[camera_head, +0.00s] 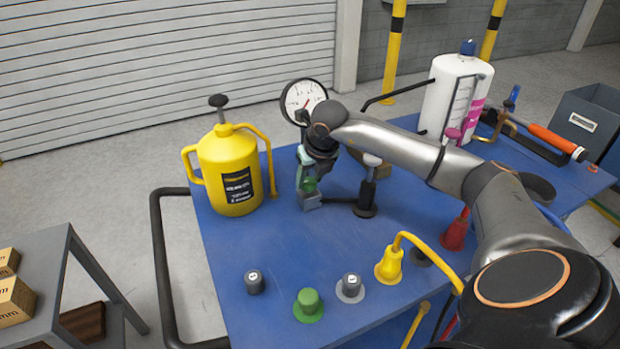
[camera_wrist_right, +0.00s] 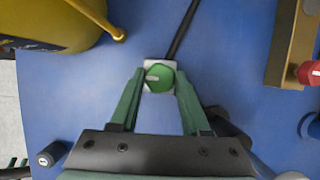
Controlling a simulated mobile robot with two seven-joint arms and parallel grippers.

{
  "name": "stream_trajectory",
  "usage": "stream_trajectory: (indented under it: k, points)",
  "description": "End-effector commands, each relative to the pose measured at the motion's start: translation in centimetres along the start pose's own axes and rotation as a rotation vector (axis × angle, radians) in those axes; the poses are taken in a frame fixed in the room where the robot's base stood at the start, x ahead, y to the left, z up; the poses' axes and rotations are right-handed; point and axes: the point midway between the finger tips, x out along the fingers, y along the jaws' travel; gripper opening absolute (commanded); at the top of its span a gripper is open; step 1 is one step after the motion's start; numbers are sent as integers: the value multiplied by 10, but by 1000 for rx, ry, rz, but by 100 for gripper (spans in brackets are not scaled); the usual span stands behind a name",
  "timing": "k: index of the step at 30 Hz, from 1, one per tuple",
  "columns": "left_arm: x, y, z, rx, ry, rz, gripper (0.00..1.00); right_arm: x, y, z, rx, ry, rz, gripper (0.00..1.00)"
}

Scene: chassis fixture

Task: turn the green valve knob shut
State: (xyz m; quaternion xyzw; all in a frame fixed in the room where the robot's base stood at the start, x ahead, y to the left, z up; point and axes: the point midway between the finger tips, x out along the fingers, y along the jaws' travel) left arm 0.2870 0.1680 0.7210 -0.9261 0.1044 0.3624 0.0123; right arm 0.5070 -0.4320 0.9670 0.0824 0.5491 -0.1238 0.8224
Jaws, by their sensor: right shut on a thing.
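The green valve knob (camera_head: 310,185) sits on a small grey valve body (camera_head: 312,202) on the blue table, below the pressure gauge. My right gripper (camera_head: 308,176) comes down over it from above. In the right wrist view the round green knob (camera_wrist_right: 160,78) has a pale mark on its top, pointing left. The two green fingers of my right gripper (camera_wrist_right: 158,90) are shut on the knob, one on each side. In the head view the fingers partly hide the knob. My left gripper is not in view.
A yellow can (camera_head: 232,170) stands close left of the valve. A black-handled post (camera_head: 367,190) stands close right. The gauge (camera_head: 304,98) is behind. A green button (camera_head: 309,303), grey knobs and a yellow plug (camera_head: 390,264) are at the table front. A white tank (camera_head: 450,95) is behind.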

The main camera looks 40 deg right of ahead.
Motion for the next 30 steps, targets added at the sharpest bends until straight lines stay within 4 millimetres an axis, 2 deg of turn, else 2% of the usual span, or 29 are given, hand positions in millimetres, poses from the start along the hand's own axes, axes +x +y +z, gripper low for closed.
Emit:
stream_trajectory:
  k: [16, 17, 24, 30]
  points:
    - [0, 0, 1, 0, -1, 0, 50, 0, 0, 0, 25, 2, -10, 0]
    - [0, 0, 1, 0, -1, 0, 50, 0, 0, 0, 25, 2, -10, 50]
    - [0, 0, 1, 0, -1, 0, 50, 0, 0, 0, 23, 1, -9, 76]
    - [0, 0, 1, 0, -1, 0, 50, 0, 0, 0, 23, 1, -9, 76]
